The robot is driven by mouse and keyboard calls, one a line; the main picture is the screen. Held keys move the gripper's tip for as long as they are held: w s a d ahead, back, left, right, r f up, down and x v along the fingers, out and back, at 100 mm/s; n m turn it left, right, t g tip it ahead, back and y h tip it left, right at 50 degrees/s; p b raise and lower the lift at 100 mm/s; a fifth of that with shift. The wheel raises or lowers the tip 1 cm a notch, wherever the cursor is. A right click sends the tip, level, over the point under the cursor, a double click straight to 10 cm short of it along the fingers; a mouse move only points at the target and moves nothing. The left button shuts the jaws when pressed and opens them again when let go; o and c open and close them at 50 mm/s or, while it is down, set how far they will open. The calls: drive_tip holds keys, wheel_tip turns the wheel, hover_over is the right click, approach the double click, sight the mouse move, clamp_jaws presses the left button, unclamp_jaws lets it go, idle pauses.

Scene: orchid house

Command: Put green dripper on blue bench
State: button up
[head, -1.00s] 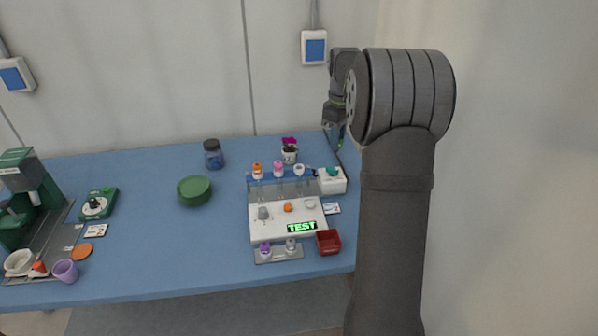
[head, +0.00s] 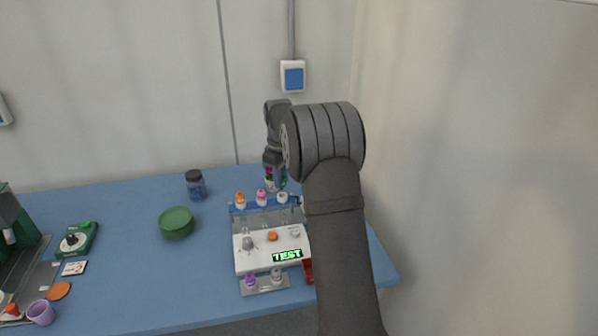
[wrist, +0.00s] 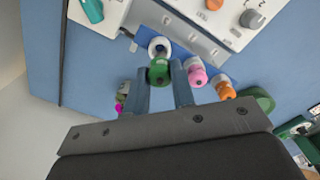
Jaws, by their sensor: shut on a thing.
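The green dripper (wrist: 158,72) is between the two fingers of my gripper (wrist: 161,88) in the wrist view, which are shut on it. In the head view my gripper (head: 276,170) is above the back of the bench, just behind the dropper rack, and a bit of green shows at its tip. The blue bench (head: 120,245) spreads under everything. I cannot tell whether the dripper touches the bench. A white-capped dropper (wrist: 159,46) stands close beyond the green dripper in the wrist view.
A blue rack (head: 252,208) holds orange, pink and white droppers. The white test station (head: 262,262) stands before it. A flowerpot is partly hidden behind my gripper. A green bowl (head: 176,222) and a blue jar (head: 196,185) stand left. Bench between them and the rack is clear.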

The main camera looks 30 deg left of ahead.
drive_tip(key=shift+f, duration=1.75)
drive_tip(key=shift+f, duration=0.2)
drive_tip(key=o, duration=1)
drive_tip(key=shift+c, duration=0.2)
wheel_tip(320, 180, up, 17)
drive_tip(key=shift+f, duration=0.2)
drive_tip(key=shift+o, duration=0.4)
drive_tip(key=shift+s+r, duration=0.1)
drive_tip(key=shift+r, duration=0.3)
